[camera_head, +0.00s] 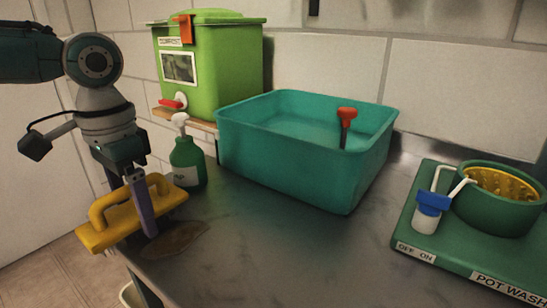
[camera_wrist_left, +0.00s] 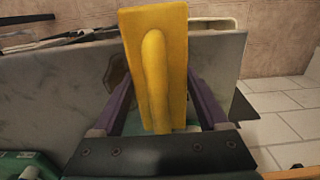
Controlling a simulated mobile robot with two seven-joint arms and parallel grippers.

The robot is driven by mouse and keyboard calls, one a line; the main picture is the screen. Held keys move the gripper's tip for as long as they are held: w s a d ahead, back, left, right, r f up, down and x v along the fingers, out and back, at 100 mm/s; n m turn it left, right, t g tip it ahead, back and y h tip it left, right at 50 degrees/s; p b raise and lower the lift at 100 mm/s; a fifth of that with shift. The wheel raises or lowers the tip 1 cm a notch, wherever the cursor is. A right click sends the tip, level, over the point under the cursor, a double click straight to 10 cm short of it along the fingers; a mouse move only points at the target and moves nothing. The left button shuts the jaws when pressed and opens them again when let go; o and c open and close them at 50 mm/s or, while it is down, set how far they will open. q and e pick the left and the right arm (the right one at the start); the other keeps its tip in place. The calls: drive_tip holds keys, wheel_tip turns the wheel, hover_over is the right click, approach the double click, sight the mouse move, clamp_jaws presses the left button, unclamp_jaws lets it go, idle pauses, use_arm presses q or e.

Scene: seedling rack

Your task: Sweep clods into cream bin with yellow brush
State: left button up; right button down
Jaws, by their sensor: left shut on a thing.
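The yellow brush (camera_head: 108,226) is at the left edge of the counter, its loop handle upward. My left gripper (camera_head: 143,208) is shut on it, with a purple finger in front of the brush. In the left wrist view the yellow brush (camera_wrist_left: 155,60) sits between the two purple fingers of my left gripper (camera_wrist_left: 160,110). A brown soil patch (camera_head: 180,238) lies on the counter just right of the brush; separate clods cannot be made out. A pale rim, apparently the cream bin (camera_head: 128,294), shows below the counter's left edge, mostly hidden. My right gripper is out of view.
A green spray bottle (camera_head: 187,163) stands behind the brush. A teal tub (camera_head: 290,165), a green lidded container (camera_head: 208,75) and a green pot-wash board (camera_head: 405,228) stand farther back and right. The grey counter (camera_head: 300,250) is clear at the front middle.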

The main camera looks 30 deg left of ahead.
use_arm(q)
drive_tip(key=a+b, duration=0.1)
drive_tip(key=a, duration=0.2)
drive_tip(key=a+b, duration=0.2)
drive_tip(key=a, duration=0.2)
drive_tip(key=w+a+b, duration=0.1)
drive_tip(key=a+b, duration=0.1)
drive_tip(key=a, duration=0.2)
drive_tip(key=shift+a+f, duration=0.2)
drive_tip(key=shift+c, duration=0.7)
drive_tip(key=shift+a+r, duration=0.2)
drive_tip(key=shift+a, duration=0.35)
drive_tip(key=d+r+p, duration=0.3)
drive_tip(key=r+p, duration=0.4)
drive_tip(key=p, duration=0.4)
drive_tip(key=shift+s+p, duration=0.15)
drive_tip(key=shift+p, duration=0.2)
